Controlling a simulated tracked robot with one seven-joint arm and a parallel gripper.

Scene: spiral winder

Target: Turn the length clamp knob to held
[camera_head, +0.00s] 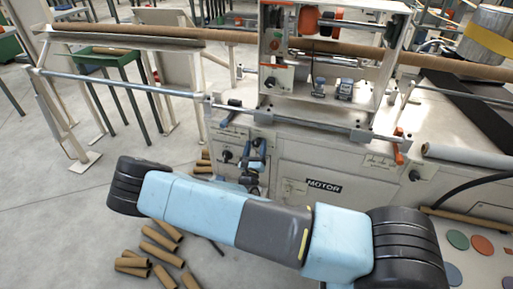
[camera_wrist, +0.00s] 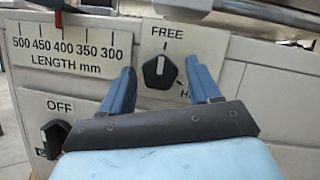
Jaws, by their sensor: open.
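The line points up toward the word FREE. A second label at its lower right shows only an H; my right finger hides the rest. My gripper (camera_wrist: 162,70) is open, with one blue finger on each side of the knob in the picture. I see no contact, and the gap in depth is unclear. In the head view my gripper (camera_head: 256,160) is in front of the machine's front panel, and I cannot make out the knob clearly there.
A length scale (camera_wrist: 70,46) with a red pointer is left of the knob. Below it is another black knob (camera_wrist: 54,138) beside the word OFF. A metal rail runs above the panel. Cardboard tubes (camera_head: 160,238) lie on the floor near my arm.

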